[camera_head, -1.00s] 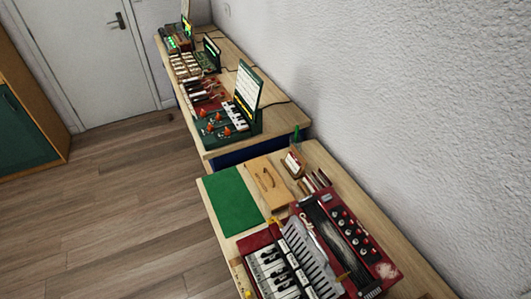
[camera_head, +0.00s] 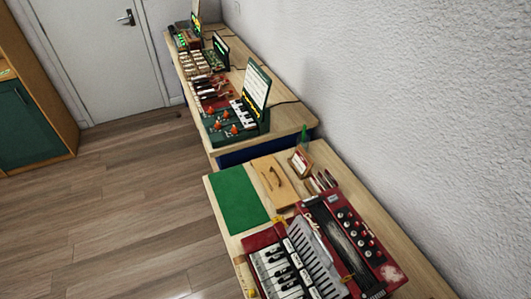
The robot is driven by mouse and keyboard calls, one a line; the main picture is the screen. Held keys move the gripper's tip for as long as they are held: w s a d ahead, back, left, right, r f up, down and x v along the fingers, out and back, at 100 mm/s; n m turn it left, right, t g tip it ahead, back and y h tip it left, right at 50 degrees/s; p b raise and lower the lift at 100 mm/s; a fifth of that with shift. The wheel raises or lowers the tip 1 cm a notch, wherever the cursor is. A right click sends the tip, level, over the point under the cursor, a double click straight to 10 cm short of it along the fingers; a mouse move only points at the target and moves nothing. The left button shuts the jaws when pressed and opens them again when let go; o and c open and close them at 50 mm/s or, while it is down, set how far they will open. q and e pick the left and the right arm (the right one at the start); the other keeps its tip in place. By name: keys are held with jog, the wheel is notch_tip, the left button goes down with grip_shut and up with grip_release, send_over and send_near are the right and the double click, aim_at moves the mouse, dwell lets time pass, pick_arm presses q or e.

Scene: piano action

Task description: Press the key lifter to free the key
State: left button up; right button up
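A red keyboard instrument with white and black keys (camera_head: 275,268) lies on the near table, at the bottom of the view. A grey ribbed strip (camera_head: 318,258) runs beside its keys. I cannot pick out a key lifter or tell which key is stuck at this size. Part of the instrument is cut off by the lower edge. Neither of my grippers shows.
The near table (camera_head: 232,243) also holds a green mat (camera_head: 238,200), a wooden block (camera_head: 275,182) and a small framed box (camera_head: 299,162). A farther table carries a green keyboard unit (camera_head: 235,125) and other devices. Wooden floor (camera_head: 120,210) lies open on the left; a wall stands right.

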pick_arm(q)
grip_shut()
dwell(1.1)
